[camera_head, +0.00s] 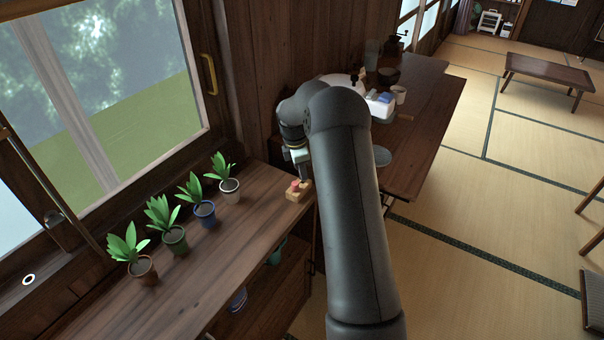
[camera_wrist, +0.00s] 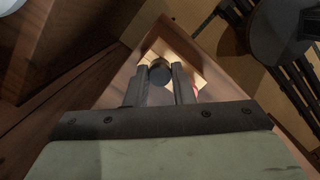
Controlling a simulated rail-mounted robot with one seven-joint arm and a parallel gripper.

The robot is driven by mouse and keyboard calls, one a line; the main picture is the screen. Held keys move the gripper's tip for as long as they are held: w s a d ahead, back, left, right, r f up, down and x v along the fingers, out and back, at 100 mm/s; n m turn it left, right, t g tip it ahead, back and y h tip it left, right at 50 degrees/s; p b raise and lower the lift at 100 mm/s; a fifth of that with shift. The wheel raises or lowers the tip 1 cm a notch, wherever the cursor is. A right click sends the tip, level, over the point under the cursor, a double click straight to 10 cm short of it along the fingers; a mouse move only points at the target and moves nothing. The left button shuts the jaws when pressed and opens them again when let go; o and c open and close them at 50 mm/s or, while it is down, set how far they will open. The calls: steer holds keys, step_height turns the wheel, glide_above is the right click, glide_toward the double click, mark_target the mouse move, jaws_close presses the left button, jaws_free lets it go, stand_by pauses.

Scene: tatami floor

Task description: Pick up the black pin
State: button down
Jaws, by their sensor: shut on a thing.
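The black pin (camera_wrist: 159,72) shows in the wrist view as a dark round top between the tips of my gripper (camera_wrist: 163,80). My gripper is shut on it. Below the pin is a light wooden block (camera_wrist: 155,46). A bit of red (camera_wrist: 195,92) shows beside the right finger. In the head view the wooden block (camera_head: 296,196) sits at the right end of the wooden counter, with a red pin (camera_head: 294,186) on it. My gripper (camera_head: 304,180) points down at the block there. The black pin is hard to make out in that view, and I cannot tell whether it is still seated.
Several potted plants (camera_head: 205,211) stand in a row along the counter (camera_head: 225,235), left of the block. A darker table (camera_head: 425,125) with a white object (camera_head: 380,104), a cup (camera_head: 399,94) and a grey plate (camera_head: 381,156) lies behind my arm. The counter's front half is clear.

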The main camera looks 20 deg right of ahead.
steer(key=s+a+r, duration=0.4)
steer(key=s+r, duration=0.2)
steer(key=r, duration=0.1)
steer(key=s+a+r+b, duration=0.1)
steer(key=s+a+r, duration=0.2)
steer(key=s+r, duration=0.2)
steer(key=shift+s+a+r, duration=0.35)
steer(key=shift+r, duration=0.65)
